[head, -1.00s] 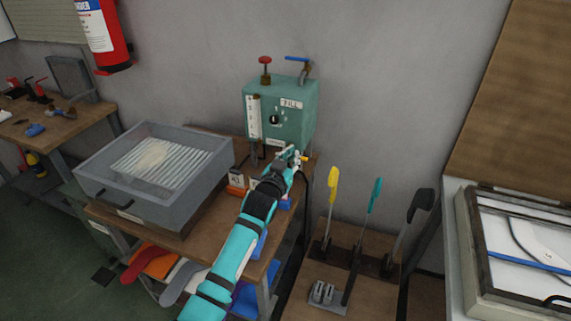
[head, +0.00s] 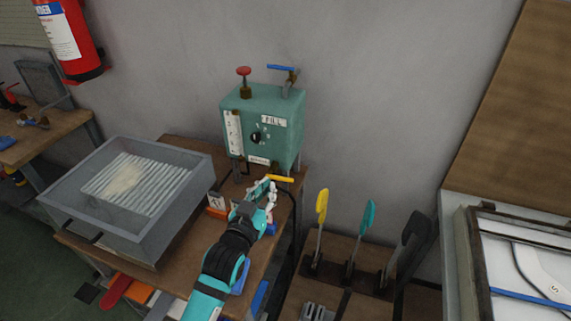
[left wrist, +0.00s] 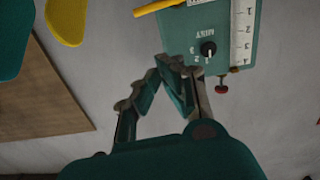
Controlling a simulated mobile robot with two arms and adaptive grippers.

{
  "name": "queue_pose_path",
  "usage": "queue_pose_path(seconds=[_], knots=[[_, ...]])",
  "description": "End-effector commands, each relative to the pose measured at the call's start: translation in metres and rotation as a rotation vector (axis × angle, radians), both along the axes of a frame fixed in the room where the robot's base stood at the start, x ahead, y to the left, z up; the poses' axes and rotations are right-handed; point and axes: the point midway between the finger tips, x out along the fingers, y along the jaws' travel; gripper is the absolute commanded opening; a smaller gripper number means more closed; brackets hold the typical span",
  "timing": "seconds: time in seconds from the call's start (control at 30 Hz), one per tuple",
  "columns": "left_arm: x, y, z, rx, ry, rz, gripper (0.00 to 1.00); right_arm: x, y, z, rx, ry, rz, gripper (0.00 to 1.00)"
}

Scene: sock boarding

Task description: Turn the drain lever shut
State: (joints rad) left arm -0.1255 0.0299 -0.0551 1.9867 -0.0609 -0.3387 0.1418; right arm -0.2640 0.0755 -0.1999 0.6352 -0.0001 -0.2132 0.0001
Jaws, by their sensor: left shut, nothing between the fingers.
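The yellow drain lever (head: 280,178) is at the lower front of the green tank (head: 262,125) and points sideways to the right in the head view. It also shows at the top edge of the left wrist view (left wrist: 158,7), partly cut off. My left gripper (head: 267,187) is shut and empty, just below and in front of the lever. In the left wrist view its fingers (left wrist: 170,75) are below the lever with a gap between. The valve body behind the lever is partly hidden. My right gripper is not in view.
A grey tray (head: 60,222) with a ribbed insert stands left on the wooden bench. The tank carries a red knob (head: 243,72), a blue lever (head: 283,67) and a black dial (head: 255,137). Yellow (head: 322,205), teal (head: 368,220) and black paddles (head: 412,232) stand to the right.

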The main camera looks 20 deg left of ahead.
Motion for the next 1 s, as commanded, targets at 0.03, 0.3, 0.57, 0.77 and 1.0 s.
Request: queue_pose_path(seconds=[0.03, 0.3, 0.57, 0.77, 1.0], knots=[[0.004, 0.0, 0.001, -0.001, -0.001, 0.0, 0.0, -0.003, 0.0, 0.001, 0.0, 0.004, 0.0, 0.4], [0.054, -0.002, 0.001, -0.001, -0.003, 0.0, 0.0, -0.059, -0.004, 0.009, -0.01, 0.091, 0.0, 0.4], [0.1, -0.004, -0.013, -0.002, 0.006, 0.0, 0.0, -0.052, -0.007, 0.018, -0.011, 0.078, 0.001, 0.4], [0.104, -0.006, -0.037, -0.001, 0.002, 0.0, 0.0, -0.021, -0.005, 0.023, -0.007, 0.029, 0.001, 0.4], [0.105, -0.006, -0.045, -0.001, -0.001, 0.0, 0.0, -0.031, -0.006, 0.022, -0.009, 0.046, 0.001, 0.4]])
